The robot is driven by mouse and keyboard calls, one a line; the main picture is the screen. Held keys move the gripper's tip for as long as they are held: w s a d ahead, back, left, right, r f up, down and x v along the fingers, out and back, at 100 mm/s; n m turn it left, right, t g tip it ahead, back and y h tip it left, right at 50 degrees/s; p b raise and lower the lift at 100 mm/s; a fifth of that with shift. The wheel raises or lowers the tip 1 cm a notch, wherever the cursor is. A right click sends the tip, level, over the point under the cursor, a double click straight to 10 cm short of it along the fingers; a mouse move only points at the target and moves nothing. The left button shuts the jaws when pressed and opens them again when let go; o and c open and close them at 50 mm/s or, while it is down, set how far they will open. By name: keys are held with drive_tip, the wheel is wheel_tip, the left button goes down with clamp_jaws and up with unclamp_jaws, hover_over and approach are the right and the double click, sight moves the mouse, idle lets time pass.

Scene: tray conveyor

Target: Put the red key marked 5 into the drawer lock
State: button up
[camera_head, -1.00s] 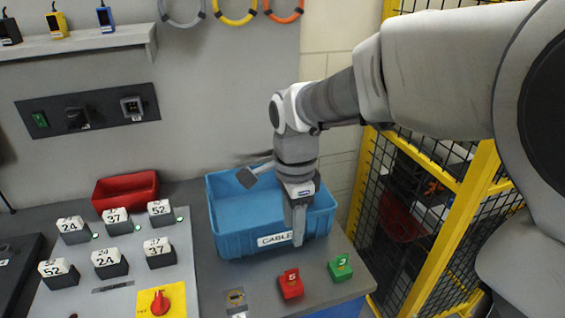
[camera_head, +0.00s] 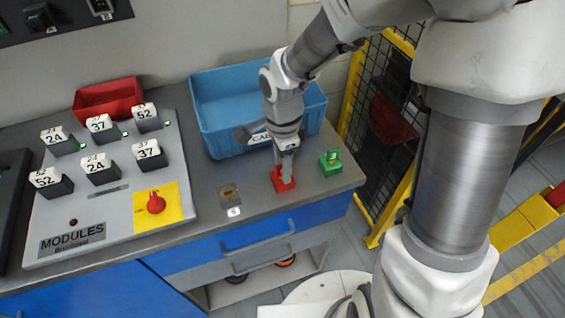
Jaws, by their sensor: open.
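The red key (camera_head: 282,181) stands on the grey worktop near its front right, in front of the blue bin. My gripper (camera_head: 286,165) is directly over it, pointing down. Its fingers hide the upper part of the key, including the number. The gripper is open; I cannot tell whether the fingers touch the key. The drawer lock (camera_head: 230,195) appears as a small brownish plate in the worktop, left of the red key, with a white label in front of it. A green key (camera_head: 331,162) stands just right of the red one.
The blue bin (camera_head: 204,128) is close behind my gripper. The modules panel (camera_head: 125,216), with several numbered blocks and a red knob on yellow, lies left. A red tray (camera_head: 108,99) is behind it. Drawers (camera_head: 262,232) are under the worktop. A yellow-framed mesh fence (camera_head: 374,210) is at right.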

clamp_jaws()
drive_tip(key=shift+r, duration=0.15)
idle(0.4)
drive_tip(key=shift+r+p, duration=1.15)
drive_tip(key=shift+r, duration=0.55)
drive_tip(key=shift+r+p, duration=1.3)
drive_tip(key=shift+r, duration=0.7)
drive_tip(key=shift+a, duration=0.15)
